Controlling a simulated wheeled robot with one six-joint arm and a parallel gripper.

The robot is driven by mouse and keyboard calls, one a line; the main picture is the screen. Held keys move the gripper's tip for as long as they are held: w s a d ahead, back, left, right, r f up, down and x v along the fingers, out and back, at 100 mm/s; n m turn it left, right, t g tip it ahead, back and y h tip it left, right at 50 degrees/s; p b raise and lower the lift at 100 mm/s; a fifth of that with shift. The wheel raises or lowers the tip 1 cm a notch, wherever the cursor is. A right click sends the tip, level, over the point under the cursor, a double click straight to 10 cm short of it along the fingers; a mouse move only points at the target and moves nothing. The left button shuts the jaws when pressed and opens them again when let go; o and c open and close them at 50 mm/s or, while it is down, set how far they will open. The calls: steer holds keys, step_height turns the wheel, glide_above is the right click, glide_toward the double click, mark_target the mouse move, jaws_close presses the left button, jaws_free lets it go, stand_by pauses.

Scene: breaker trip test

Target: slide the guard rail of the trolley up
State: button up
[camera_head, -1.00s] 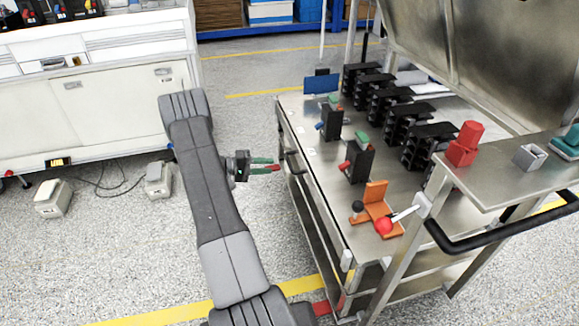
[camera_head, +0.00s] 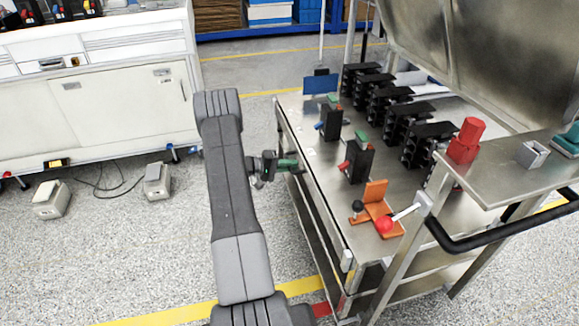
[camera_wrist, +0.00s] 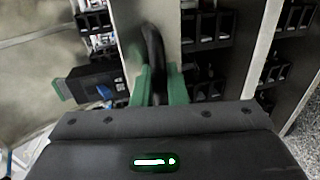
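The steel trolley (camera_head: 318,205) stands at the right in the head view, with its left side towards my arm. My gripper (camera_head: 288,164) is at the upper left edge of the trolley, its green fingertips close to that side. In the wrist view a black curved bar (camera_wrist: 153,45), which looks like the guard rail's handle, runs between the two green fingers of my gripper (camera_wrist: 160,82). The fingers stand apart on either side of the bar. I cannot tell whether they press on it. The rest of the rail is hidden or too small to make out.
Black breakers (camera_head: 358,160), an orange bracket (camera_head: 376,192) and a red-knobbed lever (camera_head: 384,225) sit on the trolley top. A red block (camera_head: 465,142) is on the raised shelf.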

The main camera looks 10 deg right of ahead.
jaws_close()
steer(key=shift+r+b, duration=0.3)
steer(key=shift+r, duration=2.9)
steer(key=shift+w, duration=0.1)
steer(key=shift+o, duration=2.3)
jaws_free()
steer(key=shift+r, duration=0.1)
steer(key=shift+o, duration=0.3)
steer(key=shift+a, duration=0.15)
steer(key=p+v, duration=0.1)
steer(key=v, duration=1.2)
steer(key=shift+a, duration=0.3)
steer(key=shift+d, duration=0.1)
